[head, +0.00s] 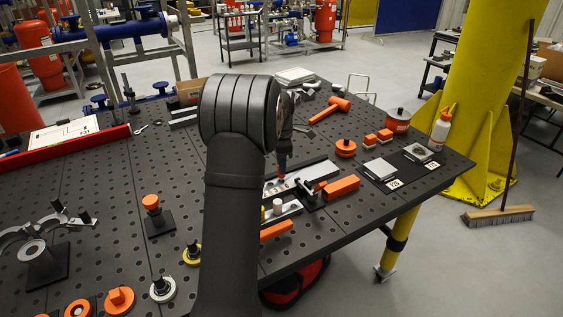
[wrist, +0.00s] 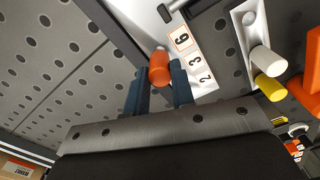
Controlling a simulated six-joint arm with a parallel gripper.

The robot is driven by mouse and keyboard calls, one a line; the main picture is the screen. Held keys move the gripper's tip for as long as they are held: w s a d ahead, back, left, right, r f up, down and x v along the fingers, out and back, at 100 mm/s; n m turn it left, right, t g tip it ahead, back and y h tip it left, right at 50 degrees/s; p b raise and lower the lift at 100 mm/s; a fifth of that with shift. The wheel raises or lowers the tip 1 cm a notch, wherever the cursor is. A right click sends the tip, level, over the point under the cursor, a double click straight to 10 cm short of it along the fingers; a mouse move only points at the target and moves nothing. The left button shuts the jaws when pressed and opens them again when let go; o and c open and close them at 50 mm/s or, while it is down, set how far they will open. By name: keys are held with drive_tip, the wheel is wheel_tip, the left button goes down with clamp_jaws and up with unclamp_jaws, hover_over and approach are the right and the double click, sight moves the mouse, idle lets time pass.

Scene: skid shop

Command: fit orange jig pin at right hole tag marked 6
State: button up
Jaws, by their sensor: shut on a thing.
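My gripper (wrist: 160,85) is shut on the orange jig pin (wrist: 159,68), whose rounded orange body shows between the two blue-grey fingers in the wrist view. The pin is close to a pale strip with number tags; the tag marked 6 (wrist: 181,38) has an orange border, and tags 3 and 2 follow it. I cannot tell whether the pin touches the plate, and its tip and the hole under it are hidden. In the head view my gripper (head: 283,165) is over the light jig plate (head: 316,172), partly hidden by my arm.
A narrow tray (wrist: 240,25) holds a white peg (wrist: 268,60) and a yellow peg (wrist: 270,87) beside the tag strip. A dark knob (wrist: 165,12) stands near tag 6. Orange blocks (head: 341,187) and a mallet (head: 330,109) lie on the perforated table (head: 110,190).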

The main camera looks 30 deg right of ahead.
drive_tip(key=shift+f, duration=0.75)
drive_tip(key=o, duration=1.3)
drive_tip(key=shift+r, duration=0.1)
drive_tip(key=shift+r, duration=3.45)
